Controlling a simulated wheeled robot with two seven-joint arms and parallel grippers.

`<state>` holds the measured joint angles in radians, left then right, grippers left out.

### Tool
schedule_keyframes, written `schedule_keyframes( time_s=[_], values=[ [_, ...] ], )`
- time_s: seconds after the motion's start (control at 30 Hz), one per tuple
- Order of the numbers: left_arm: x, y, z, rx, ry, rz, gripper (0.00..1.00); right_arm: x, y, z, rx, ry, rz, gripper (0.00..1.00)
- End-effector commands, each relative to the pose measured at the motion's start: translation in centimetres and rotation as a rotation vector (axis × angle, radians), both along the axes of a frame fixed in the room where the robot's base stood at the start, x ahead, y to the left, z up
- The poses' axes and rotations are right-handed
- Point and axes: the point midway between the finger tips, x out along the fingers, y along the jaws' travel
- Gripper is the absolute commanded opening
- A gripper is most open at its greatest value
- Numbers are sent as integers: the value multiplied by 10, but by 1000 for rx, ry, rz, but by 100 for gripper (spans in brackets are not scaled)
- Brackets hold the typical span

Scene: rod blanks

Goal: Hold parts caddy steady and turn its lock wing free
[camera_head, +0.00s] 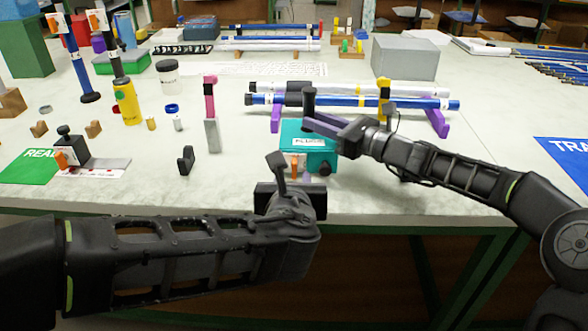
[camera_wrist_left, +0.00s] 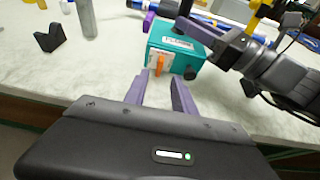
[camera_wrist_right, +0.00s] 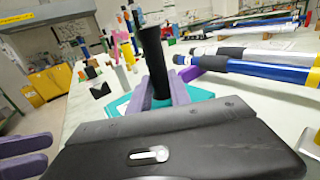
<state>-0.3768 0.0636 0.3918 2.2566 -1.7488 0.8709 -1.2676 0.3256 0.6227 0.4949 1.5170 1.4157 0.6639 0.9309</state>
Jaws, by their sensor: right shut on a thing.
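The parts caddy is a teal box (camera_head: 318,157) with a white label, near the table's front edge. It also shows in the left wrist view (camera_wrist_left: 185,65). Its orange lock wing (camera_wrist_left: 159,65) stands upright on the front face, with a dark knob (camera_wrist_left: 191,73) to its right. A black upright handle (camera_wrist_right: 153,60) rises above the caddy. My right gripper (camera_head: 318,122) is shut on this handle. My left gripper (camera_wrist_left: 158,84) is open and empty, its fingers pointing at the lock wing from in front, apart from it.
Blue and white rods (camera_head: 350,101) lie on purple supports behind the caddy. A black notched block (camera_head: 186,160) and a grey post with a pink top (camera_head: 211,130) stand to the left. A grey box (camera_head: 405,58) stands behind. The table right of the caddy is mostly clear.

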Motion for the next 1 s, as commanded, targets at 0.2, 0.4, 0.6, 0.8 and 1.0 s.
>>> schedule_keyframes(
  time_s=[0.2,0.4,0.6,0.8,1.0],
  values=[
    [41,1,-19,2,4,1,32,0,0,0,1,-1,0,0],
    [65,1,-28,0,2,1,32,0,0,0,0,0,0,0],
    [71,1,-30,0,0,0,32,0,0,0,0,0,0,0],
    [71,1,-30,0,0,0,30,0,0,0,0,0,0,0],
    [71,1,-30,0,0,0,14,0,0,0,0,0,0,0]
  ],
)
